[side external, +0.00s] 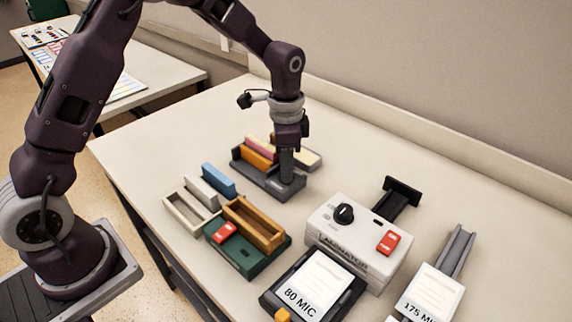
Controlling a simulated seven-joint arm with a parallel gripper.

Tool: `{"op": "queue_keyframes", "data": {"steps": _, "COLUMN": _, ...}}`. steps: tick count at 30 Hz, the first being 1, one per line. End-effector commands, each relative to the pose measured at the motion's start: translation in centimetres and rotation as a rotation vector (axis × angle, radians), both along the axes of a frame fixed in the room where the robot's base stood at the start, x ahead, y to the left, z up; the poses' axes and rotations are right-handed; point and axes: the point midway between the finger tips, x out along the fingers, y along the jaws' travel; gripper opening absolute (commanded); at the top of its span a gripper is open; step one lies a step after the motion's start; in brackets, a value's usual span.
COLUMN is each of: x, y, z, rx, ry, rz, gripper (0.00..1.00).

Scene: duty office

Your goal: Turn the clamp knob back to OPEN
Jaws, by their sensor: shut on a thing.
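The clamp knob (344,213) is a round black knob on the top left of the white laminator (350,262). Its pointer and any OPEN marking are too small to read. My gripper (287,178) is away from the knob, up and to the left of it in the side view. It points down at the right end of a dark grey rack (268,184). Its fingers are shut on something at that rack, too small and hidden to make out.
The rack holds orange and pink blocks (258,152). A green tray (240,262) with an ochre box stands left, a pouch stack (318,285) in front. The back right table is clear.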

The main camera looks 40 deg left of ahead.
Motion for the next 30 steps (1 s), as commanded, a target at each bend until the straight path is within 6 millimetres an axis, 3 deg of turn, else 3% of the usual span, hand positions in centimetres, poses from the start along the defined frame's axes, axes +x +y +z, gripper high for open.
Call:
{"op": "queue_keyframes", "data": {"steps": 3, "x": 0.07, "y": -0.01, "z": 0.10, "rx": 0.000, "ry": -0.003, "rz": 0.000, "gripper": 0.00}}
{"op": "queue_keyframes", "data": {"steps": 4, "x": 0.07, "y": -0.01, "z": 0.10, "rx": 0.000, "ry": -0.003, "rz": -0.001, "gripper": 0.29}}
{"op": "queue_keyframes", "data": {"steps": 7, "x": 0.06, "y": 0.00, "z": 0.09, "rx": -0.001, "ry": -0.002, "rz": -0.001, "gripper": 0.48}}
{"op": "queue_keyframes", "data": {"steps": 22, "x": 0.10, "y": 0.21, "z": -0.02, "rx": 0.003, "ry": -0.003, "rz": -0.034, "gripper": 0.49}}
{"op": "queue_keyframes", "data": {"steps": 26, "x": 0.11, "y": 0.25, "z": -0.02, "rx": 0.002, "ry": -0.002, "rz": -0.237, "gripper": 0.49}}
{"op": "queue_keyframes", "data": {"steps": 30, "x": 0.09, "y": 0.19, "z": 0.00, "rx": 0.001, "ry": -0.001, "rz": -0.591, "gripper": 0.49}}
